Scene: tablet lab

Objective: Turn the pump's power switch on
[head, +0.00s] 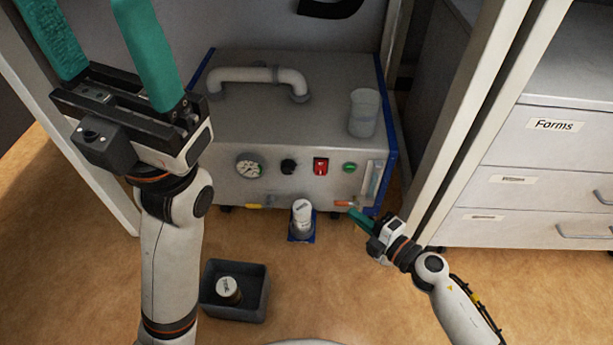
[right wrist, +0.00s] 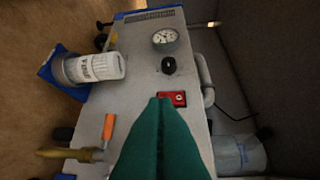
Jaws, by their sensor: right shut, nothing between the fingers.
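The pump (head: 305,125) is a grey box with blue side edges, standing under a frame. Its front carries a red power switch (head: 320,166) between a black knob (head: 289,166) and a green button (head: 349,167). My right gripper (head: 354,214) is shut and empty, low in front of the pump's right part. In the right wrist view its green fingertips (right wrist: 162,101) overlap the lower edge of the red switch (right wrist: 178,98); contact cannot be told. The switch's on or off position is too small to tell. My left gripper (head: 95,40) is open and empty, raised at the left.
A beaker (head: 363,112) stands on the pump. An orange-handled valve (right wrist: 108,127) sits low near my right gripper. A grey bin (head: 253,307) holds another container. Drawers (head: 550,150) stand right.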

